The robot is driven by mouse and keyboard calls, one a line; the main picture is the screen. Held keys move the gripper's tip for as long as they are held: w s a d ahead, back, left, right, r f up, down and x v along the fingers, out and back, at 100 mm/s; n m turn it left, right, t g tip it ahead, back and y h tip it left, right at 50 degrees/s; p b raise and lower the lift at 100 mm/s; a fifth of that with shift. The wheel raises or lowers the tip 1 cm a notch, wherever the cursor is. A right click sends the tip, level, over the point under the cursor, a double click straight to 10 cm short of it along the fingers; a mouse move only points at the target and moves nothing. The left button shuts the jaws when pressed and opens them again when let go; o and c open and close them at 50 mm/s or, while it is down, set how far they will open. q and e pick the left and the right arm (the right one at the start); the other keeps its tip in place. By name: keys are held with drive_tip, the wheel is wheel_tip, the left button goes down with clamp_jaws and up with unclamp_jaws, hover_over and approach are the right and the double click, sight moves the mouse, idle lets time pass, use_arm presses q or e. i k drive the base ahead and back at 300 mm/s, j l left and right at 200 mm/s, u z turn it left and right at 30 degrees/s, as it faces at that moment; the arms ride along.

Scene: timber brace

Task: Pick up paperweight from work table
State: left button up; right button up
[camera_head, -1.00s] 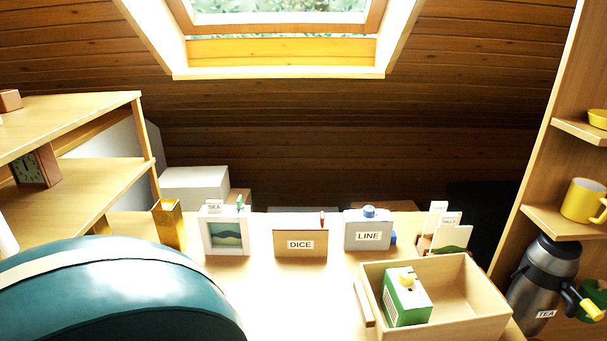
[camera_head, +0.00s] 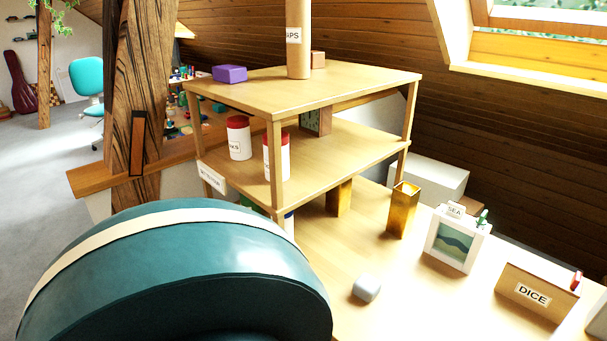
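Neither of my grippers shows in the head view.
A two-level wooden shelf (camera_head: 330,88) stands on the table's left, holding jars (camera_head: 239,138), a purple block (camera_head: 230,74) and a tall tube (camera_head: 298,40). A gold box (camera_head: 403,209), picture frame (camera_head: 457,240) and DICE box (camera_head: 535,292) stand to the right.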

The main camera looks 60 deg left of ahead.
sight(367, 287)
drive_tip(key=u, duration=1.55)
